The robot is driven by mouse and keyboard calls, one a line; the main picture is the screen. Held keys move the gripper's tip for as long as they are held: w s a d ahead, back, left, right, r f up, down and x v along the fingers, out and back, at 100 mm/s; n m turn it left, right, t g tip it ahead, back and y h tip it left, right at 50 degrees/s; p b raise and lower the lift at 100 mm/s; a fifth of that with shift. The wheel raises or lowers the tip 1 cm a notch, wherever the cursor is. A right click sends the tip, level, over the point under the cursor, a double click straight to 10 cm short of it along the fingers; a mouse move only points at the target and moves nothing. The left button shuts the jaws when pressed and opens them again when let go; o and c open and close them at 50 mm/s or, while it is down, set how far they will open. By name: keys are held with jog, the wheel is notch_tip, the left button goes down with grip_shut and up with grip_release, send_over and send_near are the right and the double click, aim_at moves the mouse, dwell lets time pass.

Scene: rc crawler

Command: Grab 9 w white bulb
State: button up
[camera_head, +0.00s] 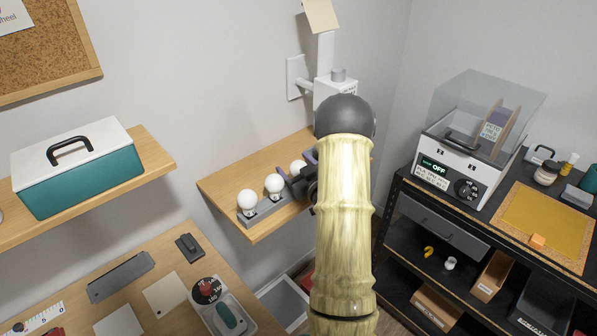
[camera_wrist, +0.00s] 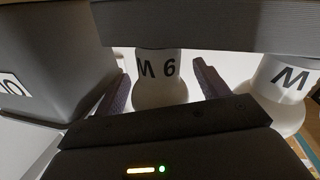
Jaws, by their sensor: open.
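Several white bulbs stand in a row in a grey holder (camera_head: 266,214) on a wooden wall shelf in the head view. Two are clear of my gripper: the front-left bulb (camera_head: 247,200) and the one behind it (camera_head: 274,183). A third bulb (camera_head: 298,167) is partly hidden by my gripper (camera_head: 297,164). In the wrist view my gripper (camera_wrist: 160,78) is open, with a white bulb (camera_wrist: 158,92) between its fingers. Its print appears upside down and reads as "9 W". I cannot tell whether the fingers touch it. Another bulb (camera_wrist: 283,88) with a W is outside the right finger.
A grey bar (camera_wrist: 215,27) crosses the top of the wrist view and a grey block (camera_wrist: 50,60) fills its left. A white wall fixture (camera_head: 334,88) stands behind my arm. A teal toolbox (camera_head: 80,175) sits on the left shelf. A black rack (camera_head: 410,215) stands at right.

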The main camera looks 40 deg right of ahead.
jog(key=shift+c, duration=0.2)
jog(key=c, duration=1)
notch_tip(320, 180, up, 10)
jog(key=shift+r+b, duration=0.1)
jog(key=shift+b, duration=0.65)
